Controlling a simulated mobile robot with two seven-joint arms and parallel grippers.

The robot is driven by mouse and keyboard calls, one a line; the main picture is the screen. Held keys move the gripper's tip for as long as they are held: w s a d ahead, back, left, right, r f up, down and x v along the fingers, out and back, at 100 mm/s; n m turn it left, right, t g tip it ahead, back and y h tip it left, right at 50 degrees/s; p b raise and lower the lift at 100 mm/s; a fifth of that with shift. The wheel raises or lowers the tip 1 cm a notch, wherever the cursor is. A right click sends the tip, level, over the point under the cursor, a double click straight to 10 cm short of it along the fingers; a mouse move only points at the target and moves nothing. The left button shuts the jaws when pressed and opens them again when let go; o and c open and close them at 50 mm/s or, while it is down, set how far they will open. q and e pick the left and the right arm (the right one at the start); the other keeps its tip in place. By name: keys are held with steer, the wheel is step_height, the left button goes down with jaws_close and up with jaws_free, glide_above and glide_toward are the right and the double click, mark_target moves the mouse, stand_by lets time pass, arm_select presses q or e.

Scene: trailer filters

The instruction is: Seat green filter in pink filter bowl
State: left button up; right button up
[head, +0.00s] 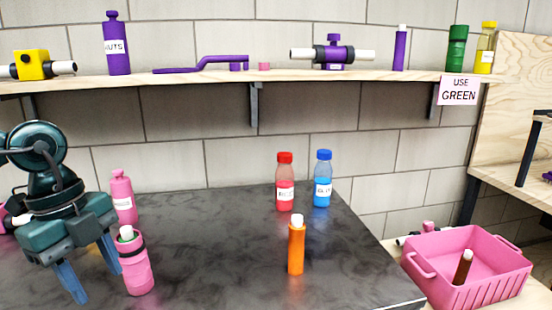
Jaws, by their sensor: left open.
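The pink filter bowl (138,275) stands upright on the dark counter at the lower left. A white-topped filter with a green edge (126,234) shows in the bowl's mouth, and only its top is visible. It looks like the green filter. How deep it sits I cannot tell. My left gripper (93,282) is open just left of the bowl, its two blue fingers pointing down and apart. The right finger is close beside the bowl; I cannot tell if they touch. Nothing shows between the fingers. My right gripper is not in view.
A pink bottle (122,198) stands behind the bowl. An orange filter (296,248), a red bottle (285,182) and a blue bottle (322,180) stand on the counter (215,255). A "USE GREEN" sign (459,90) hangs from the shelf. A pink crate (490,285) is at right.

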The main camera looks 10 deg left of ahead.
arm_select(q)
steer(key=s+d+f+n+t+h, duration=0.1)
steer(key=d+f+n+t+h, duration=0.3)
steer(key=f+n+t, duration=0.5)
steer(key=s+d+f+n+t+h, duration=0.1)
steer(key=s+d+f+n+t, duration=0.1)
steer(key=d+f+n+t, duration=0.7)
step_height(320, 180, down, 6)
steer(key=s+d+g+y, duration=0.2)
steer(key=s+g+y, duration=0.1)
steer(key=g, duration=0.1)
steer(key=r+g+p, duration=0.1)
steer(key=p, duration=0.4)
steer(key=r+g+p, duration=0.1)
steer(key=r+p, duration=0.1)
steer(key=p, duration=0.3)
steer(key=r+g+p, duration=0.1)
steer(key=p, duration=0.4)
steer(key=shift+d+r+y+p, duration=0.15)
steer(key=shift+d+y+p, duration=0.15)
steer(key=shift+d, duration=0.1)
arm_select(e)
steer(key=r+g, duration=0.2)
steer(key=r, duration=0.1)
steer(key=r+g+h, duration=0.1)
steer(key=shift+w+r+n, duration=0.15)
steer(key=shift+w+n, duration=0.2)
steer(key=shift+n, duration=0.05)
